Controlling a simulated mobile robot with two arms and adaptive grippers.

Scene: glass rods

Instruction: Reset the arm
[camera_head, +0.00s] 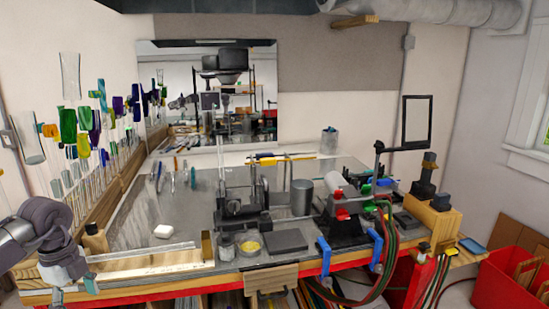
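My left arm comes in at the lower left in the head view. Its gripper (74,289) points down at the table's front left corner, with two teal-tipped fingers apart and nothing visible between them. My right gripper is not in view. Several glass rods with coloured glass ends (84,145) stand in a row along the left wall. A few slender tools or rods (172,182) lie on the back left of the workbench (135,232).
A long metal angle piece (150,266) lies along the front edge. A torch (345,215) with hoses, a grey cylinder (302,196) and a dark fixture (242,205) crowd the middle and right.

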